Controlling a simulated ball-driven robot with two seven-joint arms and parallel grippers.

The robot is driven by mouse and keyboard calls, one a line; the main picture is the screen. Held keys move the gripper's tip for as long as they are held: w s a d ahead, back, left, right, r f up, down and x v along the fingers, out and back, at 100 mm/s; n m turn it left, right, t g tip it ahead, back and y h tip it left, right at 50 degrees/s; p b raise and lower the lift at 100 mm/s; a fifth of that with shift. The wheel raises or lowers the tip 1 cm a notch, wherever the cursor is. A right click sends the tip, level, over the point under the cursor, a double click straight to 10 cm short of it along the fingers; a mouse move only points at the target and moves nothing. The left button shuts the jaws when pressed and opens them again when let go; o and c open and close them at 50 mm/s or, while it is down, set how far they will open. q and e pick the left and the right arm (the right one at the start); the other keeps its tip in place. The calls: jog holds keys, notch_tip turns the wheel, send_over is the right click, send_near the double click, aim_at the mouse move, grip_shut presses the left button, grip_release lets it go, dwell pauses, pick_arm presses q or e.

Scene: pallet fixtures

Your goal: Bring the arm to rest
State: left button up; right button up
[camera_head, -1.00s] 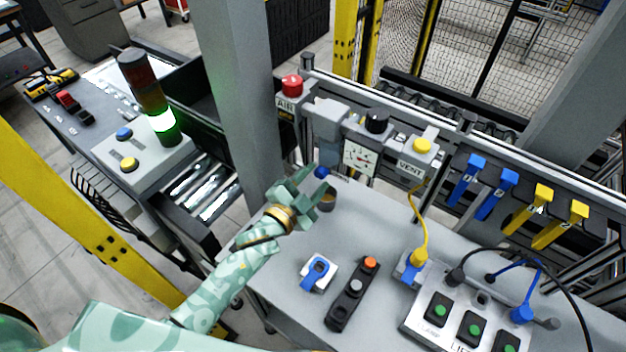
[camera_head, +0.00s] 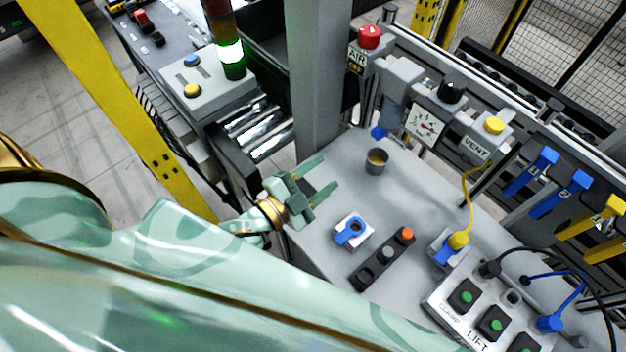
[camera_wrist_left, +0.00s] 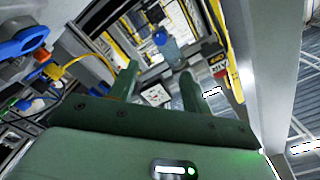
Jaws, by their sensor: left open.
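My left arm comes in from the left in the head view, its large pale green links filling the lower left. My left gripper (camera_head: 322,179) is open and empty, its two green fingers apart above the left edge of the grey worktable (camera_head: 335,225). In the wrist view the open fingers (camera_wrist_left: 158,82) point up with nothing between them in contact. My right gripper is not in view.
A blue rotary switch (camera_head: 350,231) and a dark pendant with an orange button (camera_head: 386,257) lie near the gripper. A grey post (camera_head: 318,80) rises behind. A green-lit signal tower (camera_head: 230,52) and a yellow rail (camera_head: 110,95) stand to the left.

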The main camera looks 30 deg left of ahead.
pick_arm(q)
jog(key=shift+v, duration=0.95)
